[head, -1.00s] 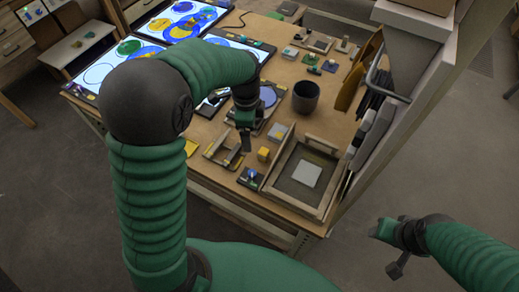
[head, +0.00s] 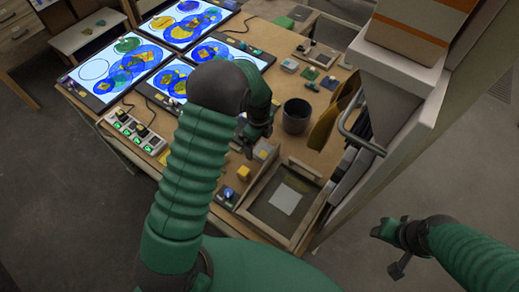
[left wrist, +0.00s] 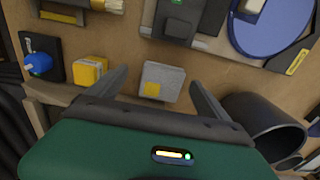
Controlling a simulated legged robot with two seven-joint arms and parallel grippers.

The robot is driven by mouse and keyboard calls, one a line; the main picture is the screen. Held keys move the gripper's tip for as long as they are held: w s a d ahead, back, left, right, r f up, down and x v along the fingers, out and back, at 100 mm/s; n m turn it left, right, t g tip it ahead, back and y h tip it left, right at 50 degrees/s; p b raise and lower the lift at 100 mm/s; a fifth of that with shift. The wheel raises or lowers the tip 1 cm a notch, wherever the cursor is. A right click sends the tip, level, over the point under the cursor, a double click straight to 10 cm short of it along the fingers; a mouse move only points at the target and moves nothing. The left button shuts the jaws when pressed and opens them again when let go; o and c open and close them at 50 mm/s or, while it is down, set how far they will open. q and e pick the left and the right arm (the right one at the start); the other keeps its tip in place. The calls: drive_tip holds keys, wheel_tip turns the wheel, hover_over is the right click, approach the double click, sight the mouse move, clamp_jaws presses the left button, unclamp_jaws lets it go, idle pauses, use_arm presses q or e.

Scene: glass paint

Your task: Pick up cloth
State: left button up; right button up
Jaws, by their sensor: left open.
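My left gripper (head: 254,140) is over the workbench, near the dark cup, and partly hidden by its own arm in the head view. In the left wrist view its fingers (left wrist: 158,77) are spread apart, with a small grey block with a yellow patch (left wrist: 160,82) showing between them; I cannot tell whether they touch it. A flat pale square (head: 286,198), possibly the cloth, lies in a wooden-framed tray (head: 254,193); I cannot tell its material. My right gripper (head: 391,247) is off the bench at the lower right, its fingers apart and empty.
The dark cup (head: 296,116) stands right of my left gripper. A yellow block (head: 243,172) and a blue-topped item (head: 228,193) are left of the tray. Lit panels (head: 122,67) fill the back left. A white shelf unit (head: 398,70) rises at the right.

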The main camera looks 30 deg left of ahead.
sight(264, 150)
use_arm(q)
drive_tip(key=shift+w+d+f, duration=0.2)
drive_tip(key=shift+d+f, duration=0.1)
drive_tip(key=shift+f, duration=0.35)
drive_tip(key=shift+w+d+f, duration=0.15)
drive_tip(key=shift+d+f, duration=0.15)
drive_tip(key=shift+f, duration=0.3)
drive_tip(key=shift+d, duration=0.65)
drive_tip(key=shift+s+d+r, duration=0.1)
drive_tip(key=shift+d+r, duration=0.05)
drive_tip(key=shift+c, duration=1.8)
drive_tip(key=shift+a, duration=0.65)
drive_tip(key=c, duration=0.5)
drive_tip(key=shift+s+a, duration=0.1)
drive_tip(key=shift+a, duration=0.15)
drive_tip(key=c, duration=0.4)
drive_tip(key=shift+d, duration=0.1)
drive_tip(key=shift+c, duration=1)
drive_tip(key=shift+d, duration=0.3)
drive_tip(key=shift+d+r, duration=0.1)
wheel_tip(264, 150, up, 10)
drive_tip(key=b, duration=0.1)
drive_tip(key=shift+a+f, duration=0.2)
use_arm(e)
drive_tip(key=shift+w+d+f, duration=0.2)
drive_tip(key=shift+d+f, duration=0.4)
drive_tip(key=shift+d, duration=0.15)
